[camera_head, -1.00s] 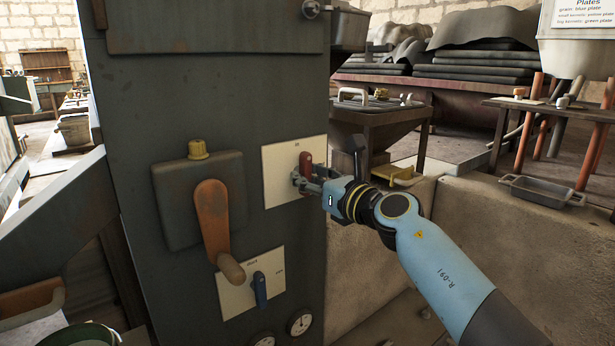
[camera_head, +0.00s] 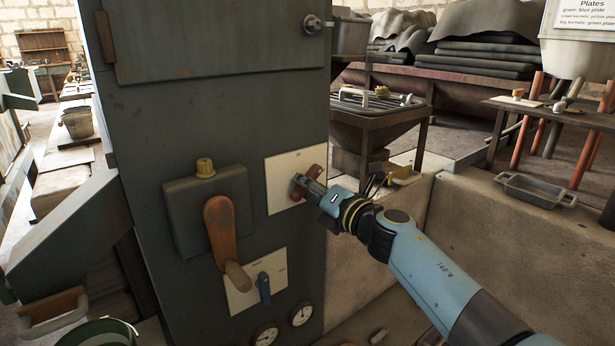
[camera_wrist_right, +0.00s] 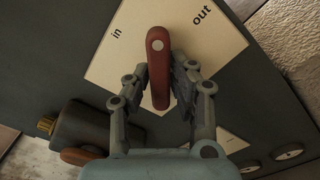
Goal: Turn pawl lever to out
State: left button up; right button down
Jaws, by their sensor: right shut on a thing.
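The red pawl lever (camera_head: 314,173) sits on a pale plate (camera_head: 283,170) on the front of the dark machine cabinet. My left gripper is out of view.
Left of the plate is an orange-brown handle (camera_head: 218,232) on a dark box. Below is a blue lever (camera_head: 263,288) on another pale plate, with round gauges (camera_head: 301,315) under it. A low wall (camera_head: 480,240) and a metal tray (camera_head: 535,190) lie to the right.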

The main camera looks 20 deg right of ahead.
jog(key=m+p, duration=0.1)
jog(key=m, duration=0.1)
jog(key=m+p, duration=0.1)
jog(key=m, duration=0.1)
jog(key=shift+r+m+p, duration=0.2)
jog(key=shift+m+p, duration=0.95)
jog(key=shift+m, duration=0.75)
jog(key=shift+f, duration=0.15)
jog(key=c, duration=1.2)
grip_release()
jog(key=shift+s, duration=0.15)
jog(key=v, duration=1.1)
jog(key=shift+s+d, duration=0.15)
jog(key=shift+s, duration=0.25)
